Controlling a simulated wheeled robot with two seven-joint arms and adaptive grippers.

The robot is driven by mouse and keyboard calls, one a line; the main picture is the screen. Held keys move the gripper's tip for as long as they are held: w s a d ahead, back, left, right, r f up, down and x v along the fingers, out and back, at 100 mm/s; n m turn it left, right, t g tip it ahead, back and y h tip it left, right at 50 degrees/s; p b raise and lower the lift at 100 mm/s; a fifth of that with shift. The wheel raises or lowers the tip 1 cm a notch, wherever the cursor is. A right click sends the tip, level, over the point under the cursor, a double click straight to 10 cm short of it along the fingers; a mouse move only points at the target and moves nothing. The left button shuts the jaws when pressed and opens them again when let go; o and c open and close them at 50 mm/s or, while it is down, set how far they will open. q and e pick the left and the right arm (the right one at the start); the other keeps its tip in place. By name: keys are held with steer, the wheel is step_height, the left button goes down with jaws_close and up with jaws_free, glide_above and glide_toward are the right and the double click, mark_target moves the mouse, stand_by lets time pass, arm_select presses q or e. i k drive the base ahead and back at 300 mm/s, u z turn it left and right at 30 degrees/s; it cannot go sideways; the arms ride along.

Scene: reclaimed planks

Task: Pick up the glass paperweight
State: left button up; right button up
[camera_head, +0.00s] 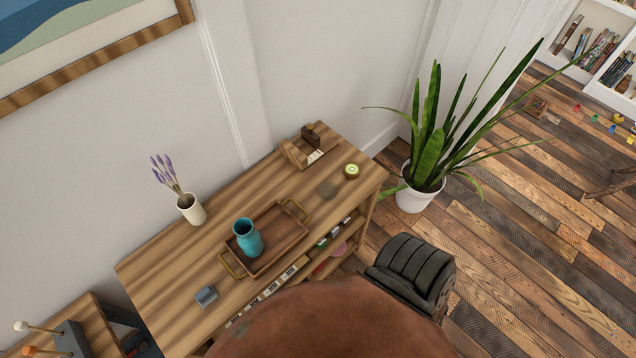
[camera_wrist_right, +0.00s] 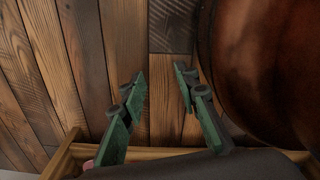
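Floor planks lie beyond the fingertips. No paperweight shows in that view. My left gripper is not in view.
A wooden tray (camera_head: 290,240) holds a teal vase (camera_head: 248,238). A white vase with lavender (camera_head: 191,209), a wooden organizer (camera_head: 310,147) and a blue-grey box (camera_head: 206,296) share the table. A potted plant (camera_head: 415,198) stands right. A large brown rounded form (camera_head: 325,322) fills the front.

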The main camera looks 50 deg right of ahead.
mark_target(327, 189)
steer(key=z, duration=1.35)
steer(key=k, duration=1.1)
steer(key=z, duration=0.5)
steer(key=i, duration=1.25)
steer(key=u, duration=0.4)
